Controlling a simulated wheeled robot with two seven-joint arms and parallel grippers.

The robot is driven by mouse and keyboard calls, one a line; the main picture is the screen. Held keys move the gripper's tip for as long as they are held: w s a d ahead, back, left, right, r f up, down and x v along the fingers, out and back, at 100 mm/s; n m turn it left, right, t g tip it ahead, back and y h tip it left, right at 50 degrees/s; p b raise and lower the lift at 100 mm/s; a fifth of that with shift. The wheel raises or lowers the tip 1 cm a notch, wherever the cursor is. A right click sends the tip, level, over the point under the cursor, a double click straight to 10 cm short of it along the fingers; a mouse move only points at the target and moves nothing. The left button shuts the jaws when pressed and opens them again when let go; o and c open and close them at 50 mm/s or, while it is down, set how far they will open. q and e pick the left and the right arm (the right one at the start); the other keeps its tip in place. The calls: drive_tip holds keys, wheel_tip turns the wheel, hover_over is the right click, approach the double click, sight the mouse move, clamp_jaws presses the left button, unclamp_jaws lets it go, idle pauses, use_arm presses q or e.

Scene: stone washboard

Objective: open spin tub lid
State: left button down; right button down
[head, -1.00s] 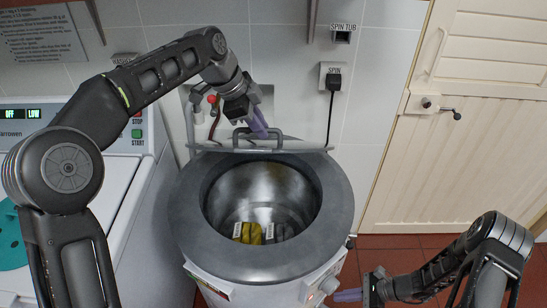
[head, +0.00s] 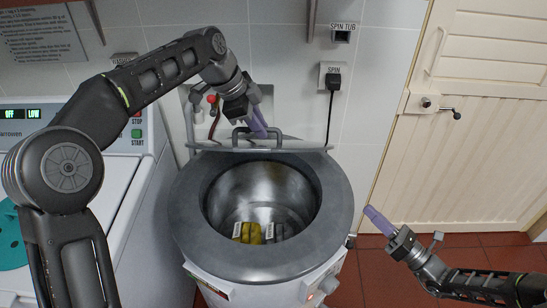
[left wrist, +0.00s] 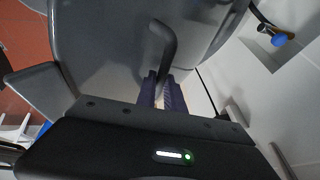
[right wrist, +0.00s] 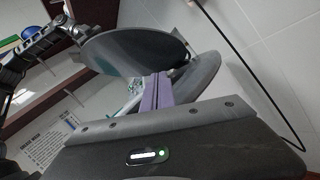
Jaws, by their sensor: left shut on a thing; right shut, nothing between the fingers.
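The spin tub (head: 335,205) is a round grey drum with its mouth open, and its metal inside shows. Its lid (head: 290,147) stands raised at the back rim, seen almost edge-on in the head view. The lid also shows as a tilted dark disc in the right wrist view (right wrist: 130,50). My left gripper (head: 258,126) is shut on the lid's bar handle (head: 236,137), which runs between its purple fingers in the left wrist view (left wrist: 168,45). My right gripper (head: 372,214) is shut and empty, right of the tub and clear of it.
A yellow item (head: 251,233) and a grey item (head: 274,232) lie in the tub. A white washing machine (head: 125,205) stands close on the left. A cream door (head: 480,150) is on the right. Red floor (head: 380,265) is free between tub and door.

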use_arm(q)
drive_tip(key=shift+w+a+f, duration=0.15)
drive_tip(key=shift+a+f, duration=0.1)
use_arm(e)
drive_tip(key=a+r+n+g+y, duration=0.1)
drive_tip(key=a, duration=0.2)
drive_tip(key=w+a+r+n+g+y, duration=0.1)
drive_tip(key=a+r+g, duration=0.1)
drive_tip(key=a+r+g+y, duration=0.1)
drive_tip(key=a+r+g, duration=0.1)
drive_tip(key=a, duration=0.1)
drive_tip(key=shift+w+a+r+n+y, duration=0.1)
drive_tip(key=shift+w+a+n+y, duration=0.25)
drive_tip(key=shift+n+y, duration=0.05)
drive_tip(key=a+r+n+g+y, duration=0.1)
drive_tip(key=a+r+n+g, duration=0.1)
drive_tip(key=a+r+g, duration=0.3)
drive_tip(key=a+g, duration=0.1)
drive_tip(key=a, duration=0.2)
drive_tip(key=shift+s+a+r+n+g, duration=0.15)
drive_tip(key=shift+s+a+n+g, duration=0.15)
drive_tip(key=shift+s+a, duration=0.05)
drive_tip(key=shift+a, duration=0.15)
drive_tip(key=w+a+r, duration=0.4)
drive_tip(key=a+r, duration=0.1)
drive_tip(key=a, duration=0.4)
drive_tip(key=shift+a, duration=0.2)
drive_tip(key=shift+r, duration=0.1)
